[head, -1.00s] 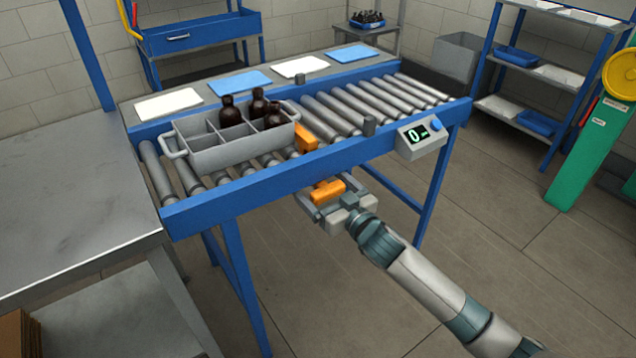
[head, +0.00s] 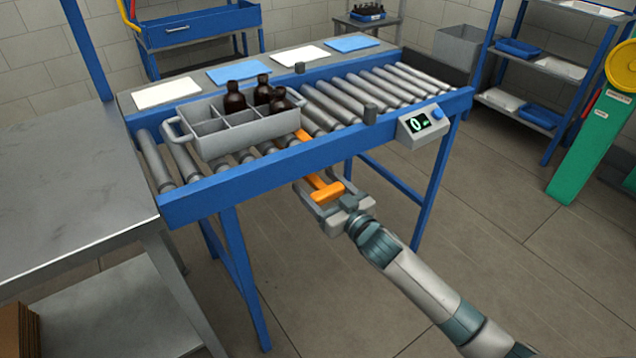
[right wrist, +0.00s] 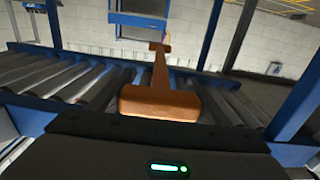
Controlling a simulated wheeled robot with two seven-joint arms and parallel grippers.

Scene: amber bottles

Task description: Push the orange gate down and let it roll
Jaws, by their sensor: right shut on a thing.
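The orange gate (head: 303,135) shows low between the rollers, by the grey crate's right end. Its orange handle (head: 327,192) sticks out below the conveyor's near blue rail, and my right gripper (head: 318,188) is shut on it. In the right wrist view the orange handle (right wrist: 160,103) fills the middle, with a stem running to a small crosspiece. The grey divided crate (head: 252,133) rests on the rollers, its right end close over the gate. Several amber bottles (head: 235,98) stand in its compartments. My left gripper is not in view.
The roller conveyor (head: 400,92) is clear to the crate's right. White and blue sheets lie along the far side. A metal table (head: 70,190) stands at left.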

